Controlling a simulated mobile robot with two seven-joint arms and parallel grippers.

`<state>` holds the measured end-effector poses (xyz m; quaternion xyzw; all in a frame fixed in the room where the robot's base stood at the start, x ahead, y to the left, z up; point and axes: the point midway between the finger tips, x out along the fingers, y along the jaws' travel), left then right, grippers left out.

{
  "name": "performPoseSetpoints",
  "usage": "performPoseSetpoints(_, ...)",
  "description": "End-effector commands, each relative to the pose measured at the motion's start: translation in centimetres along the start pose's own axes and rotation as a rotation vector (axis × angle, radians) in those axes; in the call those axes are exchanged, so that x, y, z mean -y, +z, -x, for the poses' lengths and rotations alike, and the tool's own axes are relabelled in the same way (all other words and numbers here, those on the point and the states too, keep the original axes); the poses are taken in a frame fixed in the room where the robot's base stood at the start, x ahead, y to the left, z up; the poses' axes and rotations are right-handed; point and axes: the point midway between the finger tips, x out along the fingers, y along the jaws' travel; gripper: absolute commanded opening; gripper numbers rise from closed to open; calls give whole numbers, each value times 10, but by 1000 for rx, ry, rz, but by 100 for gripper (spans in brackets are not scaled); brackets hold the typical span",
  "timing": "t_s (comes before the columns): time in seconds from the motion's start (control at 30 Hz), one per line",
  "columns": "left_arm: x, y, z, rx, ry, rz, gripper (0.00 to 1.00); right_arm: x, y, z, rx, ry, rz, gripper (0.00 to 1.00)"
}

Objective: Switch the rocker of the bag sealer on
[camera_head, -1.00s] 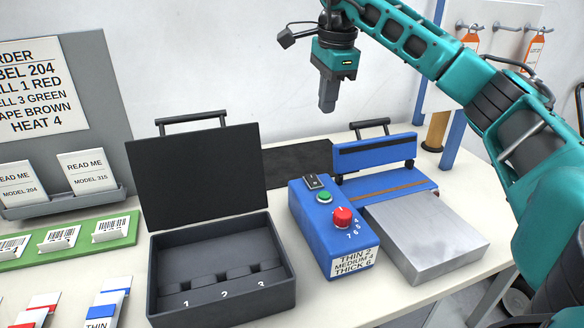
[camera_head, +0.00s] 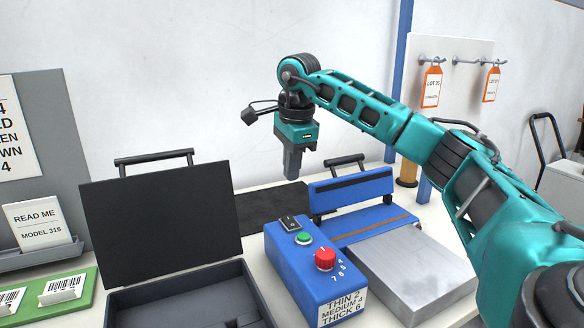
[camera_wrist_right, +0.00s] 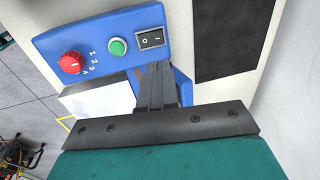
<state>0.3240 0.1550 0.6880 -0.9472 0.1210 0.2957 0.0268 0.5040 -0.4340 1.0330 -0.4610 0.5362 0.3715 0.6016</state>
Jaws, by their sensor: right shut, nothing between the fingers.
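The bag sealer's blue control box (camera_head: 300,275) stands on the table, with its black rocker (camera_head: 291,222) at the far end, then a green button (camera_head: 304,238) and a red dial (camera_head: 325,259). In the right wrist view the rocker (camera_wrist_right: 151,39) shows O and I marks; which side is pressed I cannot tell. My right gripper (camera_head: 291,176) points down, shut and empty, above the rocker end of the box and apart from it. Its fingers (camera_wrist_right: 158,72) show just beside the rocker in the wrist view. My left gripper is not in view.
The sealer's raised blue bar (camera_head: 350,192) and metal plate (camera_head: 412,275) stand right of the box. An open black case (camera_head: 160,220) is on the left. A dark mat (camera_head: 262,207) lies behind the box. A tag board (camera_head: 455,85) hangs at the back right.

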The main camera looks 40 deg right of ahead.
Motion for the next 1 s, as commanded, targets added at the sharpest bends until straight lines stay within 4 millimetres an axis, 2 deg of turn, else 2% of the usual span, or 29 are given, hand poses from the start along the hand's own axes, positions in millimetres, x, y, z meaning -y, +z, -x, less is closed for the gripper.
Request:
performPoseSetpoints(0.03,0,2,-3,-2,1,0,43,-1,0,-15,-2,3,0,0)
performPoseSetpoints(0.2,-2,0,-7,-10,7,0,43,-1,-1,-52,-2,4,0,0)
performPoseSetpoints(0.43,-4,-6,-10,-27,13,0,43,-1,-1,-89,-1,2,0,0)
performPoseSetpoints(0.63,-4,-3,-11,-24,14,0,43,0,0,-102,0,0,0,0)
performPoseSetpoints(1.0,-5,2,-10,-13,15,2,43,0,0,-103,0,0,0,0)
